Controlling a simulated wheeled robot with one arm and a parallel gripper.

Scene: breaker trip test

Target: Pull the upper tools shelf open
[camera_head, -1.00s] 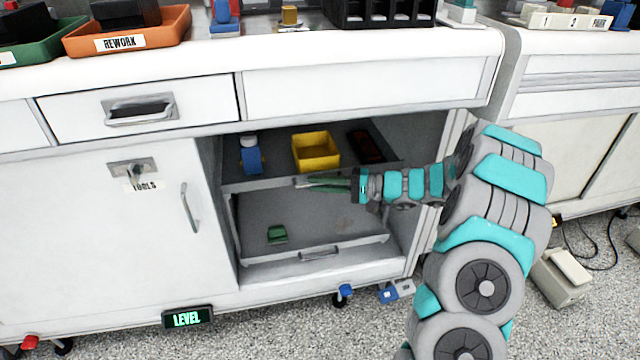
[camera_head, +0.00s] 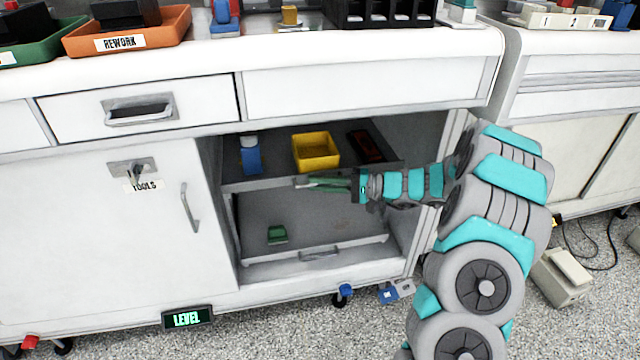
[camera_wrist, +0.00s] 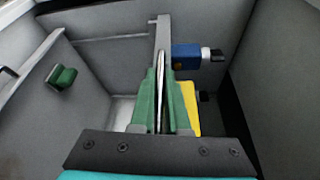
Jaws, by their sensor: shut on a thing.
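The upper tools shelf (camera_head: 240,186) is a dark grey pull-out tray in the open cabinet bay. It carries a yellow bin (camera_head: 316,153), a blue item (camera_head: 250,157) and a dark reddish item (camera_head: 367,147). My gripper (camera_head: 308,184) reaches in from the right along the shelf's front edge. Its green fingers are closed together on the shelf's handle; most of the handle is hidden by the fingers. In the wrist view the gripper (camera_wrist: 160,75) is closed on a grey bar (camera_wrist: 163,33), with the blue item (camera_wrist: 186,57) and part of the yellow bin (camera_wrist: 190,105) beside it.
A lower shelf (camera_head: 340,235) with a handle (camera_head: 320,253) holds a green item (camera_head: 277,234). A white door labelled TOOLS (camera_head: 90,240) covers the left. The worktop (camera_head: 300,50) overhangs the bay. Blue caster pedals and a grey box (camera_head: 560,275) stand on the floor.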

